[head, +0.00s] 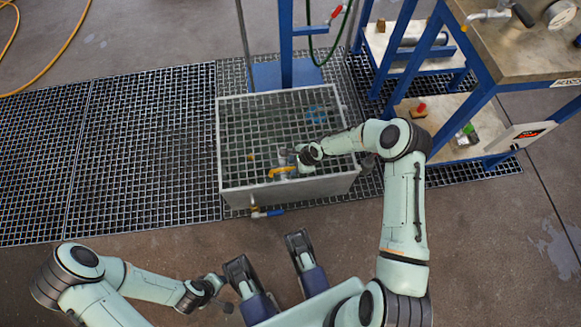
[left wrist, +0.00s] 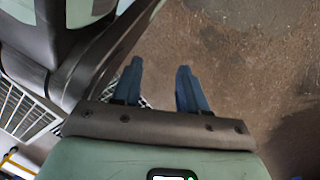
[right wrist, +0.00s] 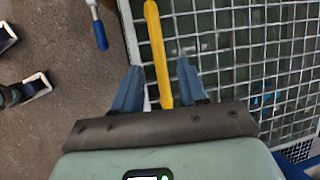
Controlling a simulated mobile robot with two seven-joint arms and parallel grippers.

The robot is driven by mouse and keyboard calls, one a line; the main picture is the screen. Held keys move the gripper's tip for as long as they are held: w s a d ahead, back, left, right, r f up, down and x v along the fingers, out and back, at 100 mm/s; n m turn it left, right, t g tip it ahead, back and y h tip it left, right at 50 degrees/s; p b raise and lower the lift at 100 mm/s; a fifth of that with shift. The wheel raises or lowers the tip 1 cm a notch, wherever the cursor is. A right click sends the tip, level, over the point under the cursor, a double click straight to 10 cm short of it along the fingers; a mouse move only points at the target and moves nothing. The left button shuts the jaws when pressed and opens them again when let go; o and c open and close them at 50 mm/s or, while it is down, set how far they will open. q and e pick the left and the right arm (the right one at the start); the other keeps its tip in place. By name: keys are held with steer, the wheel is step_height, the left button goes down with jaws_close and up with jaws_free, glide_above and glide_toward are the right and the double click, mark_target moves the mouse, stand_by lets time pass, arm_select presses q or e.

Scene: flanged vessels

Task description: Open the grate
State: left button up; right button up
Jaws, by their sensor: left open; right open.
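A square mesh grate (head: 280,120) covers a pale rectangular box (head: 290,190) and lies flat on it. A yellow handle (head: 284,171) is at the near side of the grate. In the right wrist view, the yellow handle (right wrist: 156,45) runs lengthwise between the blue fingers of my open right gripper (right wrist: 160,68); whether either finger touches it I cannot tell. In the head view, my right gripper (head: 291,160) is low over the grate and partly hides the handle. My left gripper (left wrist: 160,68) is open and empty, over bare floor away from the box.
A valve with a blue lever (head: 268,213) sticks out of the box's near side. A blue post (head: 286,45) stands behind the box. A blue-framed workbench (head: 500,75) with lower shelves is on the right. Floor grating (head: 140,150) extends left, with free room there.

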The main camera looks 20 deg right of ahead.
steer(key=shift+x, duration=1.2)
arm_select(q)
steer(key=shift+s+a+f+g, duration=0.1)
steer(key=shift+s+f+g, duration=0.15)
steer(key=shift+s, duration=0.25)
steer(key=shift+s+f+g, duration=0.15)
steer(key=shift+s+f, duration=0.15)
steer(key=shift+s, duration=0.15)
arm_select(e)
jaws_close()
arm_select(q)
steer(key=shift+w, duration=0.1)
arm_select(e)
steer(key=shift+w+r, duration=0.1)
steer(key=shift+r, duration=0.05)
